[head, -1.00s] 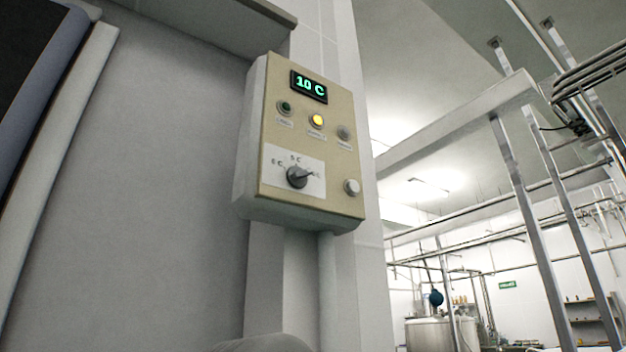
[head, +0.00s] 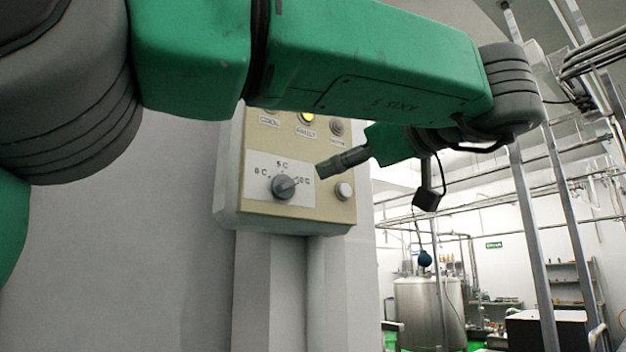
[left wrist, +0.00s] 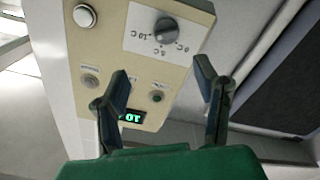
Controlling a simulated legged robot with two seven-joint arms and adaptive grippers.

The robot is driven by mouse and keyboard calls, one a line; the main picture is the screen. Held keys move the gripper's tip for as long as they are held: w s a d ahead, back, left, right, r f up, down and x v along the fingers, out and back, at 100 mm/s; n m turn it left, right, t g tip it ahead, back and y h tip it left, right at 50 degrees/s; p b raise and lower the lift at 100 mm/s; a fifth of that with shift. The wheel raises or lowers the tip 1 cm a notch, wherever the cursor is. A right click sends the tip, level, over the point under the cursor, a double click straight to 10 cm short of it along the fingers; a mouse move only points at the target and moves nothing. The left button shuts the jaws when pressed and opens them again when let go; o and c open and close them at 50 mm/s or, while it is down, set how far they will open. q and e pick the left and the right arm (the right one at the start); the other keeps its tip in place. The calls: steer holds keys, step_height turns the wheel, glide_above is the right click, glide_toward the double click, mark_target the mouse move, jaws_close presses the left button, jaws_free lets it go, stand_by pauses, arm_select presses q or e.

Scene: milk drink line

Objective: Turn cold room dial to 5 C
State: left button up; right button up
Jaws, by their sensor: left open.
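The cold room dial (head: 284,187) is a dark round knob on a white plate of the beige control box (head: 250,212). Its pointer is turned right, toward the 10 C mark; the 5 C mark is above the knob. My left gripper (head: 325,170) is open, right of the dial and apart from it. The left wrist view shows the dial (left wrist: 166,30) upside down, beyond and between the two spread fingers (left wrist: 162,72). The lit display (left wrist: 132,116) reads 10 there; in the head view my arm hides it. My right gripper is not in view.
A white button (head: 344,190) sits right of the dial. A lit yellow lamp (head: 306,118) is above, partly hidden by my arm. The grey wall panel (head: 150,260) is left of the box. Metal posts and a steel tank (head: 428,308) stand further right.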

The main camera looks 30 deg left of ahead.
mark_target(289, 181)
arm_select(q)
steer(key=x, duration=0.4)
steer(key=s+p+x, duration=0.1)
steer(key=x, duration=0.4)
steer(key=s+x, duration=0.1)
steer(key=x, duration=0.4)
steer(key=shift+a+f+p, duration=0.15)
steer(key=shift+a+p, duration=0.25)
steer(key=shift+a, duration=0.05)
steer(key=shift+w, duration=0.25)
steer(key=shift+w+d, duration=0.15)
steer(key=shift+d, duration=1.1)
steer(key=shift+a, duration=0.35)
steer(key=c, duration=0.7)
steer(key=shift+s+a+r, duration=0.25)
steer(key=shift+a, duration=0.15)
steer(key=c, duration=0.4)
steer(key=shift+a, duration=0.2)
steer(key=shift+c, duration=0.2)
steer(key=shift+w+d, duration=0.1)
steer(key=shift+w, duration=0.05)
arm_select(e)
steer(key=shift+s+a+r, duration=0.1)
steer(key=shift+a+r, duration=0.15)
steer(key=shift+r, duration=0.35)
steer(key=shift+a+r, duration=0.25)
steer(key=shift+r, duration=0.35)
